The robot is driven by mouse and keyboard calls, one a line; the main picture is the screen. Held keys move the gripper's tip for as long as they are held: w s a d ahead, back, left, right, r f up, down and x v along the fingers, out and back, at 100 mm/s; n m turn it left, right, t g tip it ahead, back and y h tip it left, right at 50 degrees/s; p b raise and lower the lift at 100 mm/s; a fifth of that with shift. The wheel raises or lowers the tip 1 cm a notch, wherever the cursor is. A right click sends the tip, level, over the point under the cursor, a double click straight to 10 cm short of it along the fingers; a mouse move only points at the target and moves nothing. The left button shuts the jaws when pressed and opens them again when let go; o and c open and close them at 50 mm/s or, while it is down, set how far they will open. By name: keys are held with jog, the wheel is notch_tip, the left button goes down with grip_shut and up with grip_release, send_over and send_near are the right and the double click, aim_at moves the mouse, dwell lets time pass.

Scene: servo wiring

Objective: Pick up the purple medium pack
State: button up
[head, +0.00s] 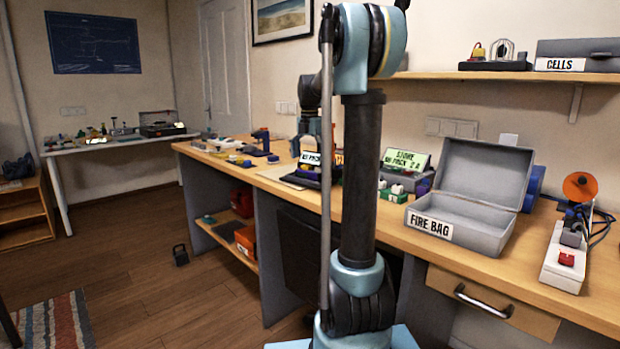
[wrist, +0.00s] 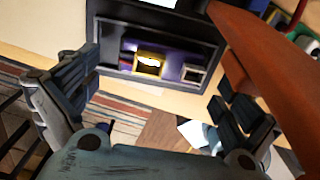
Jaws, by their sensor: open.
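In the wrist view my gripper (wrist: 155,100) has its two dark fingers spread wide, with nothing held between them. Beyond the fingertips is a dark box-like holder (wrist: 112,35). A purple piece (wrist: 175,57) lies in its recess, beside a yellow-framed part with a bright white spot. I cannot tell for sure that this purple piece is the medium pack. My gripper is mostly hidden there behind my own arm, over the bench.
A grey open case labelled FIRE BAG (head: 470,222) stands on the wooden bench (head: 520,255). A lit display (head: 405,160) and a white power strip (head: 562,262) are nearby. A large orange-red slab (wrist: 262,60) crosses the right of the wrist view, close to the right finger.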

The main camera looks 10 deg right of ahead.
aim_at(310, 166)
jog(key=shift+f, duration=2.35)
jog(key=shift+c, duration=0.2)
jog(key=shift+d, duration=0.1)
jog(key=c, duration=1.1)
